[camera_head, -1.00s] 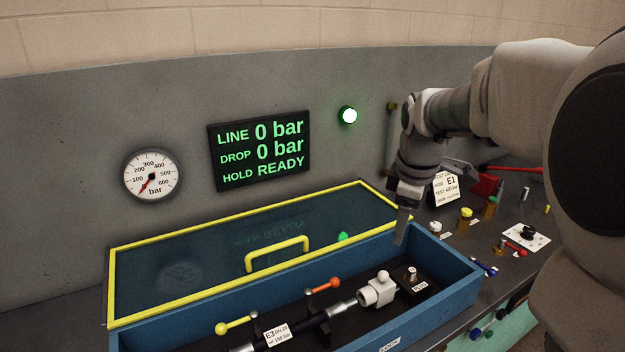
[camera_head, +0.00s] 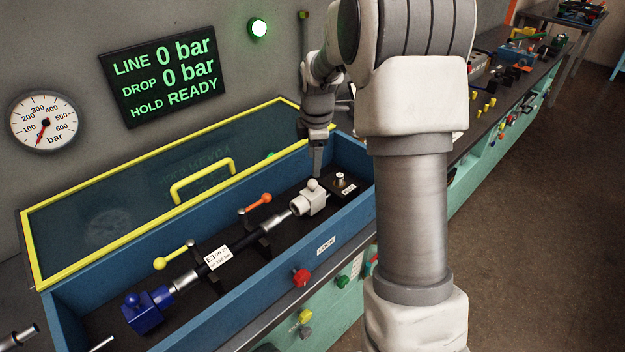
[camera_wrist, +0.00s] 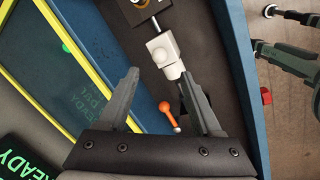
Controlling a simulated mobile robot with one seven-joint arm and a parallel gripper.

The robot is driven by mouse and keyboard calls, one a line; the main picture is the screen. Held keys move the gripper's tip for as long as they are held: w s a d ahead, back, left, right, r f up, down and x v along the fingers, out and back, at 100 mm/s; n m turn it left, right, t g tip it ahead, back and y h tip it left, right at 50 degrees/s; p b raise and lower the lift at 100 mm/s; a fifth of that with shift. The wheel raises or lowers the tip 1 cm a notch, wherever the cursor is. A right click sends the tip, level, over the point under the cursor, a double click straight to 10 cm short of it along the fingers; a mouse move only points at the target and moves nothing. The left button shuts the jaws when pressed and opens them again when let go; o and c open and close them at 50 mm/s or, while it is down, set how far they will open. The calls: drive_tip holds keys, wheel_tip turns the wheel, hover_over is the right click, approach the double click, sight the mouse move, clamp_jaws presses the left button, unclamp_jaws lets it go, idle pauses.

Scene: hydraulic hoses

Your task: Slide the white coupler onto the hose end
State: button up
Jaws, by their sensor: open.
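The white coupler (camera_head: 311,201) is a blocky piece with a round knob on top, inside the blue trough. It sits in line with the silver hose end (camera_head: 284,216) of the black hose (camera_head: 240,247) and meets it; I cannot tell how far it is on. My gripper (camera_head: 317,174) is just above and behind the coupler, pointing down. In the wrist view, my gripper (camera_wrist: 160,73) is open and empty, with the white coupler (camera_wrist: 163,50) just beyond and between its fingertips. The silver hose end (camera_wrist: 174,72) shows between the fingers.
The blue trough (camera_head: 346,223) has walls around the hose. Its yellow-framed clear lid (camera_head: 110,190) stands open at the back. Clamps with an orange lever (camera_head: 258,202) and a yellow lever (camera_head: 172,257) stand along the hose. A blue coupler (camera_head: 146,308) is at the other end.

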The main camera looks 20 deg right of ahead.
sight(312, 180)
drive_tip(key=f, duration=0.2)
drive_tip(key=w+f, duration=0.1)
drive_tip(key=f, duration=0.5)
drive_tip(key=shift+w+d+f, duration=0.15)
drive_tip(key=shift+w+f, duration=0.1)
drive_tip(key=shift+w, duration=0.05)
clamp_jaws()
idle(1.0)
